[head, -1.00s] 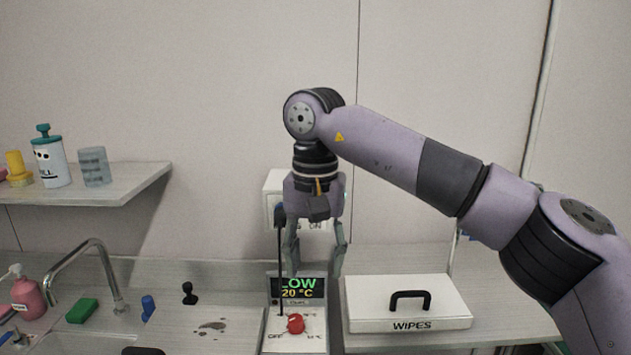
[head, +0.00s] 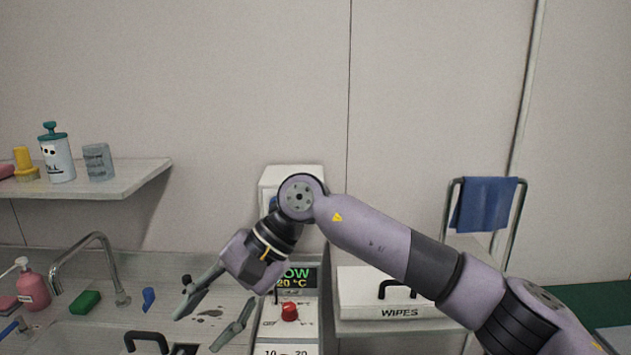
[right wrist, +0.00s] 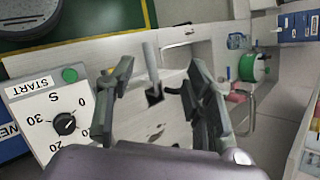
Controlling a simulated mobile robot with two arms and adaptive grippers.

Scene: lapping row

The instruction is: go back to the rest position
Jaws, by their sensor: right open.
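My right gripper (head: 206,328) hangs below the bent wrist of my right arm, its two fingers spread and nothing between them. It tilts down to the left, over the counter beside the sink, left of the red knob (head: 289,311). In the right wrist view the open fingers (right wrist: 152,78) also show apart, with the pale counter beyond them. My left gripper is in neither view now.
A display (head: 297,281) stands behind the knob, partly covered by my wrist. The wipes box (head: 355,292) lies under my forearm. The tap (head: 92,238) and green sponge (head: 85,302) are left. A timer box (right wrist: 62,115) shows near the gripper.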

